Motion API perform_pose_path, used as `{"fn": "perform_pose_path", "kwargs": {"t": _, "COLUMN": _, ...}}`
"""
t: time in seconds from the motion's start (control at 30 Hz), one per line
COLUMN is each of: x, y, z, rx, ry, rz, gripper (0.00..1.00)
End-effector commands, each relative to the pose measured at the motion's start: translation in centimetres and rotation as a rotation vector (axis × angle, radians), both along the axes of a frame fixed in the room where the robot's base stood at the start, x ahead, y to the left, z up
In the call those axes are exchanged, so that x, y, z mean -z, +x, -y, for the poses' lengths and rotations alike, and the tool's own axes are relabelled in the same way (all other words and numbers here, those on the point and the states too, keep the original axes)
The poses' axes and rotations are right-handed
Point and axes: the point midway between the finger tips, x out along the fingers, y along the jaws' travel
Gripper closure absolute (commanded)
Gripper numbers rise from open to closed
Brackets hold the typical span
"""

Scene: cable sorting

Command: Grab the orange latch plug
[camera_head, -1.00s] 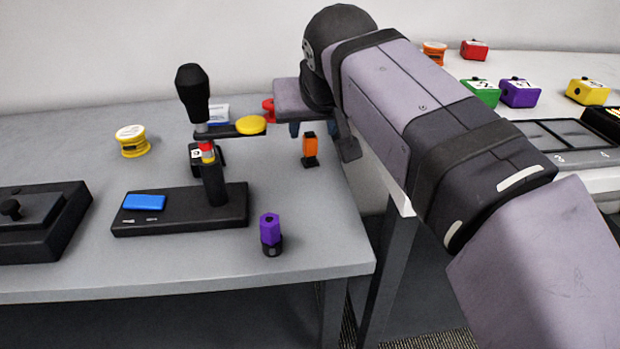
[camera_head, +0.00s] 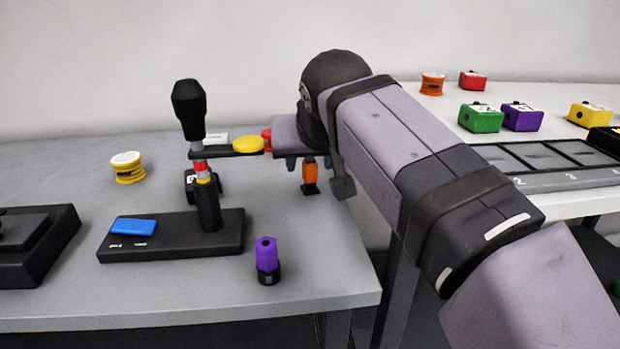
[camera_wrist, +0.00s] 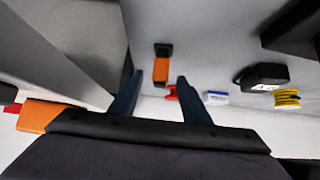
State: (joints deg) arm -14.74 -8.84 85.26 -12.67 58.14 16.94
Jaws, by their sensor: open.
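The orange latch plug (camera_head: 310,174) stands upright on the table, with a black end at its foot. It also shows in the wrist view (camera_wrist: 161,71), in line with the gap between my blue fingers and slightly beyond their tips. My gripper (camera_head: 308,162) is open and empty. In the head view its two fingers hang on either side of the plug's upper part. The fingers also show in the wrist view (camera_wrist: 159,80). I cannot tell whether either finger touches the plug.
A crimping stand (camera_head: 172,237) with an upright lever and yellow disc is left of my gripper. A purple plug (camera_head: 266,253) stands near the front edge. A yellow spool (camera_head: 127,168) lies at the back left. Colored boxes and a tray (camera_head: 560,180) occupy the right table.

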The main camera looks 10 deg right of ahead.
Motion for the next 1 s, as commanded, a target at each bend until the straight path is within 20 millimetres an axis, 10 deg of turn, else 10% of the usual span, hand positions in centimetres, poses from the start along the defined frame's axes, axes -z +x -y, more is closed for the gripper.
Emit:
{"fn": "perform_pose_path", "kwargs": {"t": 0.7, "x": 3.6, "y": 3.9, "z": 0.0, "rx": 0.000, "ry": 0.000, "rz": 0.000, "gripper": 0.57}}
{"fn": "perform_pose_path", "kwargs": {"t": 0.87, "x": 3.6, "y": 3.8, "z": 0.0, "rx": 0.000, "ry": 0.000, "rz": 0.000, "gripper": 0.95}}
{"fn": "perform_pose_path", "kwargs": {"t": 1.0, "x": 3.6, "y": 3.8, "z": 0.0, "rx": 0.000, "ry": 0.000, "rz": 0.000, "gripper": 1.00}}
